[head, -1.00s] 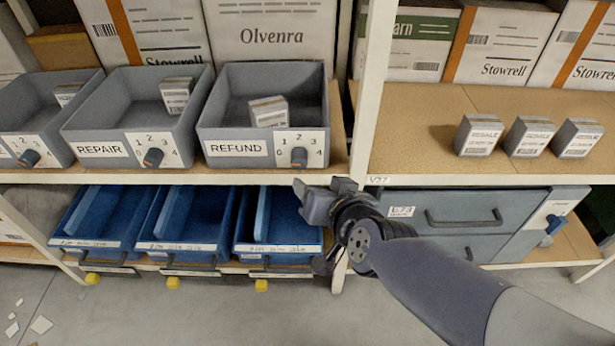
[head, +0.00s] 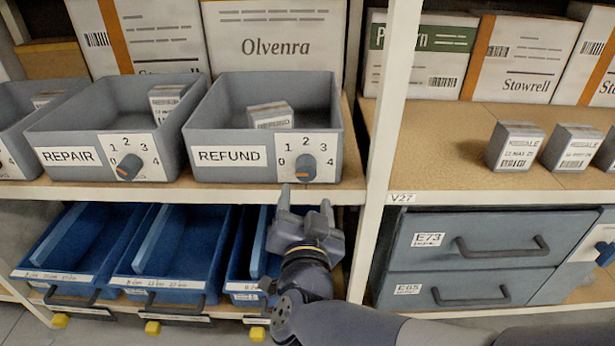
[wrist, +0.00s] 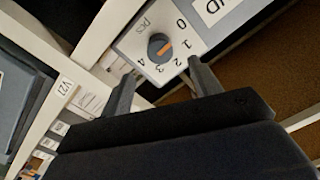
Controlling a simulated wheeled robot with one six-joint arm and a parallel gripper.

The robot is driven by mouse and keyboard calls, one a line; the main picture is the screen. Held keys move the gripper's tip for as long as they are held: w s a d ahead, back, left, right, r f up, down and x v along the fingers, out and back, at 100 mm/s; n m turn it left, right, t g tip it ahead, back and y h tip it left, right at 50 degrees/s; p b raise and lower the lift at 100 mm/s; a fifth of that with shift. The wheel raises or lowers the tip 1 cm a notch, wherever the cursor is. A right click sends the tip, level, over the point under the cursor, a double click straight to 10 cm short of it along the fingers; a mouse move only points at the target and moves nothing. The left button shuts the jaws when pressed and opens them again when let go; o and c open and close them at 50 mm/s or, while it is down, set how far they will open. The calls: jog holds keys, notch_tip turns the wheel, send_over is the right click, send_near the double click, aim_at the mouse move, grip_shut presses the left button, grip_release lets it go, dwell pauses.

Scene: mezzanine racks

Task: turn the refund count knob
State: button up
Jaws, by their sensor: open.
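The refund count knob (head: 305,167) is a dark grey dial with an orange mark, on a white plate numbered 0 to 4. The plate is on the front of the grey REFUND bin (head: 222,172). In the wrist view the knob (wrist: 160,47) is ahead of and between the fingers; I cannot tell exactly which number its mark points to. My gripper (head: 305,203) is open and empty, just below the knob in the head view. It also shows in the wrist view (wrist: 162,77), with the knob apart from both fingers.
The REPAIR bin (head: 62,174) with its own knob (head: 129,167) stands to the left. A white upright (head: 389,110) is close on the right. Grey drawers (head: 490,262) are at lower right.

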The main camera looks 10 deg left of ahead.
aim_at(306, 175)
jog(key=b+x, duration=0.1)
jog(key=x, duration=0.8)
jog(key=shift+b, duration=0.3)
jog(key=shift+c, duration=0.2)
jog(key=c, duration=0.9)
